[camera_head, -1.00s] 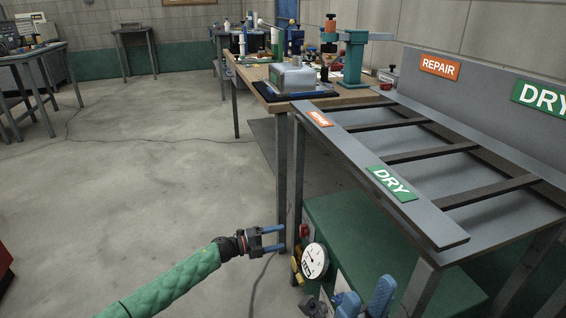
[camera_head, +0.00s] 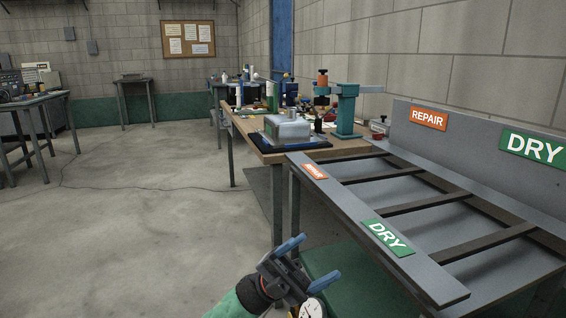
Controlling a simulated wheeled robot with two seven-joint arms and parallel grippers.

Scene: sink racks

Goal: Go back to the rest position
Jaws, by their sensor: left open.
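My left gripper (camera_head: 316,260) is at the lower middle of the head view, on the green-sleeved arm. Its two blue fingers are spread apart, with nothing between them. It is in front of the rack table's left end and appears apart from it. A round white dial gauge (camera_head: 312,309) shows partly at the bottom edge, just below the gripper and cut off by the frame. My right gripper is not in view.
The grey rack (camera_head: 440,282) with dark crossbars and REPAIR and DRY signs fills the right side. Behind it is a wooden bench (camera_head: 257,146) with a grey device (camera_head: 287,129) and a teal press (camera_head: 346,108). Open concrete floor (camera_head: 130,230) lies to the left.

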